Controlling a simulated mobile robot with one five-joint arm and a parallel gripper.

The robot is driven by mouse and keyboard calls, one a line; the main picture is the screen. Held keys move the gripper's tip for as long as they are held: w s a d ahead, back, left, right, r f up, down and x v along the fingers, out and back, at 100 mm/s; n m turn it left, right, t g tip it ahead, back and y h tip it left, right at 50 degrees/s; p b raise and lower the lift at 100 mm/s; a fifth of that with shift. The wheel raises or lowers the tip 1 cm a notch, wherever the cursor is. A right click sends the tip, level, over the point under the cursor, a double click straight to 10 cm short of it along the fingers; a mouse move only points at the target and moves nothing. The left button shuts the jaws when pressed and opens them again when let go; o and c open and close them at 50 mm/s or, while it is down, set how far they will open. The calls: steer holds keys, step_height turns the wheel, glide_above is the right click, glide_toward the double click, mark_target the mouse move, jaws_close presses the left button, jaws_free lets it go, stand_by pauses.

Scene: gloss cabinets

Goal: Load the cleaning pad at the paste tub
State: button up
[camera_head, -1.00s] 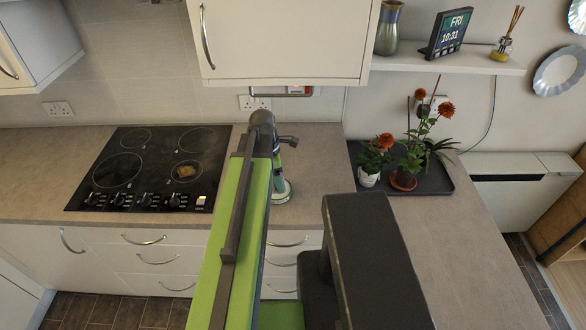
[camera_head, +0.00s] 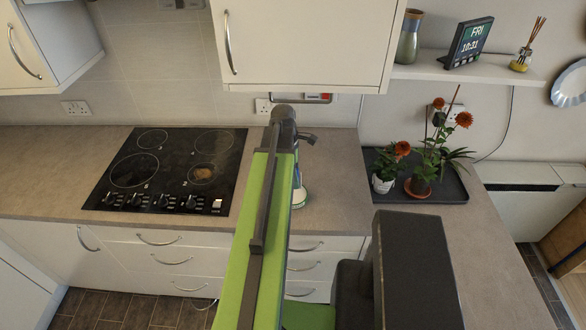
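My green arm reaches forward over the counter. My gripper (camera_head: 301,150) is at its far end, mostly hidden behind the dark wrist joint, so its fingers and anything between them cannot be made out. No cleaning pad can be made out.
A black hob (camera_head: 168,170) with a brown stain (camera_head: 202,173) lies left. A dark tray (camera_head: 448,186) with potted plants stands right. A wall cabinet (camera_head: 305,45) hangs above the back of the counter. The counter (camera_head: 340,190) is bare between tub and tray.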

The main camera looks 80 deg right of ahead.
steer(key=shift+w+d+r, duration=0.1)
steer(key=shift+w+d, duration=0.05)
steer(key=shift+w, duration=0.25)
step_height(320, 180, down, 6)
steer(key=b, duration=0.6)
steer(key=shift+f+b, duration=0.6)
stand_by(1.4)
step_height(320, 180, up, 7)
steer(key=p, duration=0.7)
steer(key=shift+r, duration=0.1)
steer(key=shift+s, duration=0.1)
